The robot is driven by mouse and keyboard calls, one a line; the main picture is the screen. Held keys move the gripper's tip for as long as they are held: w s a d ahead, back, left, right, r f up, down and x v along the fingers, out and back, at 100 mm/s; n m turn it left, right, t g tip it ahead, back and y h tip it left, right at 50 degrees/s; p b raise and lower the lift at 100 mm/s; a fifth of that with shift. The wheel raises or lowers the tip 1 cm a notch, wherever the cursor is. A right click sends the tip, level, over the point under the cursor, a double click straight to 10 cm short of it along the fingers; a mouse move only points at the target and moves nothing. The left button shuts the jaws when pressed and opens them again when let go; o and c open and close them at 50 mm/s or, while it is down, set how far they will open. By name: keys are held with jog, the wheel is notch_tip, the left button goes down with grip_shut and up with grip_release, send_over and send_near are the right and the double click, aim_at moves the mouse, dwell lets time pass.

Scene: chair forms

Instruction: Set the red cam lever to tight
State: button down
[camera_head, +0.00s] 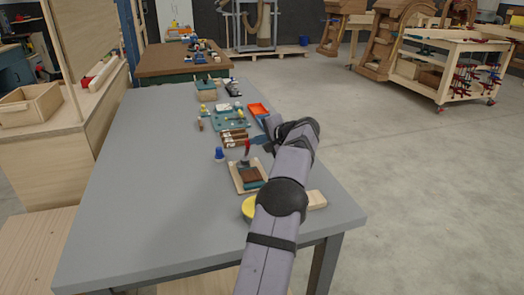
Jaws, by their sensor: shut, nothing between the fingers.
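The red cam lever (247,147) stands roughly upright at the far end of a small light wooden board (236,178). A brown and green block (252,175) lies on the same board, in front of the lever. My arm reaches up from the bottom of the picture, just right of the board. My gripper (261,140) is at the arm's far end, a little beyond and right of the lever, apart from it. It is small and partly hidden by my arm; it is shut and holds nothing. The lever's lower end is too small to make out clearly.
A blue-topped item (219,154) stands left of the lever. A yellow round thing (249,207) and a pale wooden block (316,199) flank my arm. The left of the grey table (150,190) is clear.

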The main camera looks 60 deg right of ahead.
jog(key=shift+s+d+f, duration=0.1)
jog(key=shift+d, duration=0.05)
jog(key=shift+s+f+b, duration=0.15)
jog(key=shift+s+b, duration=0.25)
jog(key=shift+b, duration=0.15)
jog(key=s, duration=0.1)
jog(key=s+b, duration=0.1)
jog(key=s+a+b, duration=0.1)
jog(key=shift+s+r, duration=0.25)
jog(key=shift+s, duration=0.05)
jog(key=d+v, duration=0.1)
jog(key=v, duration=0.8)
jog(key=shift+s+r+p, duration=0.2)
jog(key=shift+r+p, duration=0.05)
jog(key=shift+p, duration=0.05)
